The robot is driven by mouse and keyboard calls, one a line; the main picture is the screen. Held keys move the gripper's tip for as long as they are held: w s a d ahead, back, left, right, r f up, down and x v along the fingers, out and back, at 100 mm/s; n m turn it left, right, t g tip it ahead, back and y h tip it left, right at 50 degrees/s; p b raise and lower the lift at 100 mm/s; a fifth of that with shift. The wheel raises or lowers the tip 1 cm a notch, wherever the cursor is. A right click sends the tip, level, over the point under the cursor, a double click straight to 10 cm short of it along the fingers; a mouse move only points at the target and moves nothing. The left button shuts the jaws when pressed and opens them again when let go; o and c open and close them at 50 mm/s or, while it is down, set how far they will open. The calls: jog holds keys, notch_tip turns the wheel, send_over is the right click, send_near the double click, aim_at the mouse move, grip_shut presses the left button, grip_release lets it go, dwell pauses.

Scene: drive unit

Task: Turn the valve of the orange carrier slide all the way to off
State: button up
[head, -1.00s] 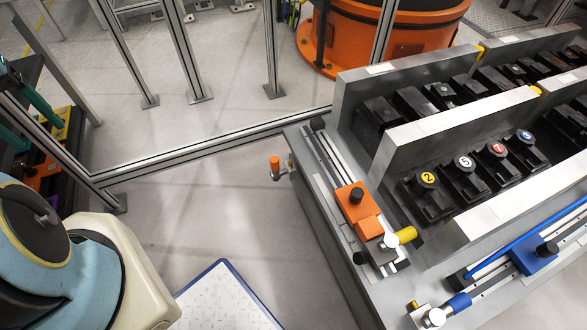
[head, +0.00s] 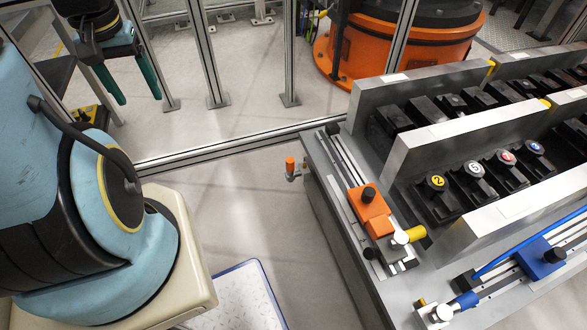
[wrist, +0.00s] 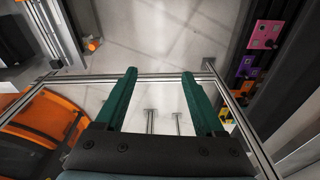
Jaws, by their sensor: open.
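The orange carrier slide (head: 370,211) sits on rails along the left part of the grey bench, with a black knob on top. A small valve with an orange handle (head: 291,166) and metal body sticks out from the bench's left side. It also shows at the upper left of the wrist view, where the orange handle (wrist: 93,44) is small. A yellow cylindrical part (head: 409,235) is at the near end of the orange slide. My gripper (head: 137,98) is at the upper left, its green fingers apart and empty, well left of the valve. The wrist view shows the open fingers (wrist: 159,75) over floor.
A blue carrier slide (head: 539,257) lies at the lower right. Metal walls and black blocks with numbered caps (head: 473,169) stand behind the slides. A metal frame rail (head: 240,148) crosses the floor left of the bench. A blue-edged white panel (head: 246,295) lies below. Floor beside the valve is clear.

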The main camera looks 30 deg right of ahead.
jog(key=w+d+f+m+b, duration=0.5)
jog(key=d+f+m+b, duration=0.2)
jog(key=f+b, duration=0.25)
jog(key=m+g+b, duration=0.1)
jog(key=m+b, duration=1.8)
jog(key=b, duration=0.3)
send_near(290, 166)
jog(key=shift+w+d+f, duration=0.2)
jog(key=shift+w+f, duration=0.1)
jog(key=shift+w, duration=0.15)
jog(key=shift+w+d+f, duration=0.2)
jog(key=shift+w+f, duration=0.1)
jog(key=shift+w, duration=0.15)
notch_tip(290, 166, down, 10)
jog(key=b, duration=0.3)
jog(key=shift+f, duration=0.25)
grip_shut()
